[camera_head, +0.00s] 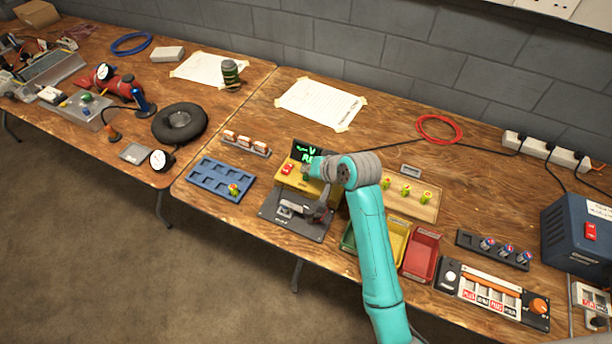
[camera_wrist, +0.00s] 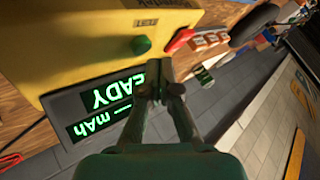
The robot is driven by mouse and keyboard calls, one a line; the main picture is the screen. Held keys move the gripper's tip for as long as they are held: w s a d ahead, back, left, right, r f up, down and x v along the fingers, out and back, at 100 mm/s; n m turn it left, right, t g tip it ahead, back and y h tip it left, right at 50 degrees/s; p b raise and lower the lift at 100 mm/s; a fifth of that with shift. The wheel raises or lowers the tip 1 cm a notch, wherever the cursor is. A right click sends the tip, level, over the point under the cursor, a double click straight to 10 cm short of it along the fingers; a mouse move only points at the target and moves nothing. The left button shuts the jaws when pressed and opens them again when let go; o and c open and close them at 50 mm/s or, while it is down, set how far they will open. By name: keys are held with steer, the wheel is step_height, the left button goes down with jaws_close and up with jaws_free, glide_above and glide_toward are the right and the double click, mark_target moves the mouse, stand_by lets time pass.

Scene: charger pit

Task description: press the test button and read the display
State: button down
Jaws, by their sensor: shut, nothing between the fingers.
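The yellow tester (camera_head: 284,185) stands on the bench in the middle of the head view, and its yellow top (camera_wrist: 80,30) fills the upper left of the wrist view. A round green button (camera_wrist: 141,44) sits by a TEST label. A red switch (camera_wrist: 180,41) is next to it. My arm hides part of the display (camera_head: 303,152) in the head view.
A blue tray (camera_head: 215,178) with one small cell is left of the tester. Yellow (camera_head: 395,240) and red (camera_head: 421,256) bins and a wooden block with several cells (camera_head: 425,211) are on the right. A taped paper sheet (camera_head: 320,103) lies behind.

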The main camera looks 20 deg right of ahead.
mark_target(308, 178)
steer(key=shift+f, duration=0.2)
stand_by(0.3)
steer(key=shift+f, duration=0.25)
steer(key=shift+f, duration=0.4)
stand_by(0.9)
steer(key=shift+r, duration=0.85)
steer(key=shift+r, duration=2.5)
